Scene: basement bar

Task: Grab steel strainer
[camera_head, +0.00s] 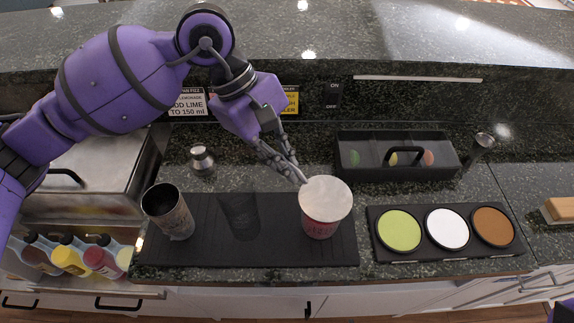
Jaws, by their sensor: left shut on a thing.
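My left gripper (298,178) reaches down from the upper left, its fingers close together, tips at the left rim of a red cup (322,226) with a pale top. It is shut at that rim; the fingers hide the exact contact. The cup stands upright on the black mat (280,255). I cannot clearly make out a steel strainer. A small steel piece (202,160) stands behind the mat, and a round-topped metal tool (480,148) stands at the right; I cannot tell whether either is the strainer. My right gripper is out of view.
A patterned metal tumbler (168,212) and a dark, glass-like shape (240,216) are on the mat. A black garnish box (395,165) stands behind a tray (445,255) with three coloured discs. Several bottles (68,258) fill the lower left. A raised counter (400,50) lies behind.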

